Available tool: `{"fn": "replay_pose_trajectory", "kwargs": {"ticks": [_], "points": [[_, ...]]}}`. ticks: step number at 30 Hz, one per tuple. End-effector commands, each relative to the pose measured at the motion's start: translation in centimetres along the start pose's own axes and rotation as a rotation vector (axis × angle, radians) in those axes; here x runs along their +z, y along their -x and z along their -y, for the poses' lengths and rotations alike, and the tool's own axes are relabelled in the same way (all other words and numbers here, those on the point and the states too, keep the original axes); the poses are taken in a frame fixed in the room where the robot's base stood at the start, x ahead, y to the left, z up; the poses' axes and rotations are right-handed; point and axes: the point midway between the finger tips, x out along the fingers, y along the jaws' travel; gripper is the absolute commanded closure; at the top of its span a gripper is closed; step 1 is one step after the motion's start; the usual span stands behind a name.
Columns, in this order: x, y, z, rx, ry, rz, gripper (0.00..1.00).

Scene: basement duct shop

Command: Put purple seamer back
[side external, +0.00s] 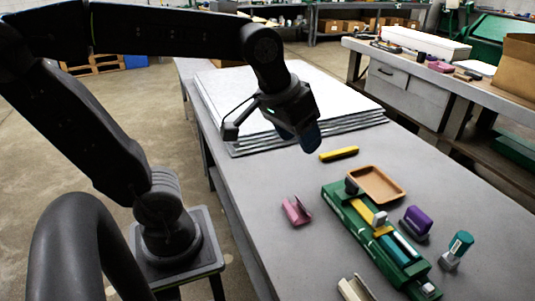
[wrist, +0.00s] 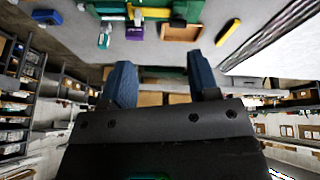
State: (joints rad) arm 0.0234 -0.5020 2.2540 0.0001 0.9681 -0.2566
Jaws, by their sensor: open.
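The purple seamer (side external: 418,219), a purple block with a dark base, sits on the grey table just right of the long green fixture (side external: 345,213). In the wrist view the purple seamer (wrist: 137,33) shows near the top edge, beside the partly visible green fixture (wrist: 160,3). My gripper (side external: 299,138) is open and empty, in the air above the table near the stacked sheets, well away from the seamer. In the wrist view its two blue fingers stand apart (wrist: 162,75).
A tan tray (side external: 378,184) sits beside the fixture, with a yellow bar (side external: 339,154) farther back. A pink piece (side external: 296,211) lies left of the fixture; a teal-topped tool (side external: 457,249) stands right. Stacked metal sheets (side external: 225,95) cover the table's far end.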

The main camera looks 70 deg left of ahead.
Motion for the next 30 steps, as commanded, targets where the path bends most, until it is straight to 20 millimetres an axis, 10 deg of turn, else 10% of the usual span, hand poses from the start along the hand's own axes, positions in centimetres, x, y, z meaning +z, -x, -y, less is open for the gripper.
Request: {"fn": "replay_pose_trajectory", "kwargs": {"ticks": [9,30], "points": [[6.1,-0.8,2.1,-0.001,-0.228,-0.072,0.45],[6.2,-0.9,2.1,-0.001,-0.236,-0.071,0.45]]}}
